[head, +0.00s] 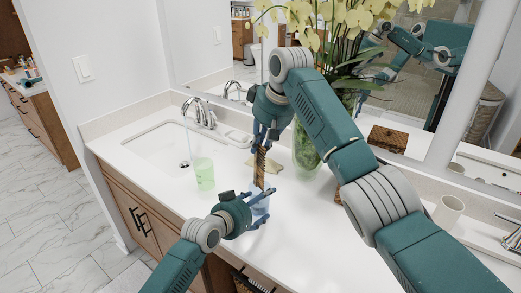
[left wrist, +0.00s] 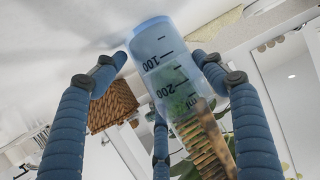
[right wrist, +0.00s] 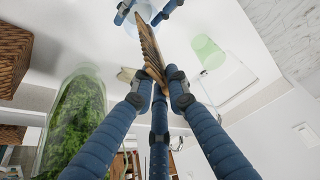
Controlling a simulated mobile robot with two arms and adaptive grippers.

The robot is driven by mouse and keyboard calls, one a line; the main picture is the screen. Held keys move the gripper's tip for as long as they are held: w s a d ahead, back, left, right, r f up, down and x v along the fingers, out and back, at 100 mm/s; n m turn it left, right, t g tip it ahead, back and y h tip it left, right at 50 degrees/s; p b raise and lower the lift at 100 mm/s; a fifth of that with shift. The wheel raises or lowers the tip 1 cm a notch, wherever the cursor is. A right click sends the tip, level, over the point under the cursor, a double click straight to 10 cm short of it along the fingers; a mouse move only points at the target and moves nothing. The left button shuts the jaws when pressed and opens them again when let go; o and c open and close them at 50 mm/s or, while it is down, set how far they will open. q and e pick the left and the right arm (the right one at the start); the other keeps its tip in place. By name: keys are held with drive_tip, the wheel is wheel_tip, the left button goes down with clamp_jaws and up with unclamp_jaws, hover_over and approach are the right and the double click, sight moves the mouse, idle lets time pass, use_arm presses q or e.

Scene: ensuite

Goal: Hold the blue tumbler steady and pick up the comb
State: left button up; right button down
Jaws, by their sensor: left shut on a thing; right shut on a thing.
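The blue tumbler (head: 261,207) stands on the white counter near its front edge. It is translucent with measuring marks in the left wrist view (left wrist: 158,62). My left gripper (head: 256,199) is shut around its sides. The brown wooden comb (head: 260,168) is upright above the tumbler, its teeth showing in the right wrist view (right wrist: 150,52). My right gripper (head: 263,139) is shut on the comb's upper end, above the tumbler. The comb's lower end is at the tumbler's mouth; I cannot tell how much of it is inside.
A green tumbler (head: 204,174) stands left, beside the sink basin (head: 160,146). A glass vase (head: 306,155) with yellow flowers stands close to the right of the comb. A woven box (head: 388,138) and a white cup (head: 448,210) are further right.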

idle(0.4)
use_arm(q)
drive_tip(key=o, duration=1.4)
drive_tip(key=shift+c, duration=0.2)
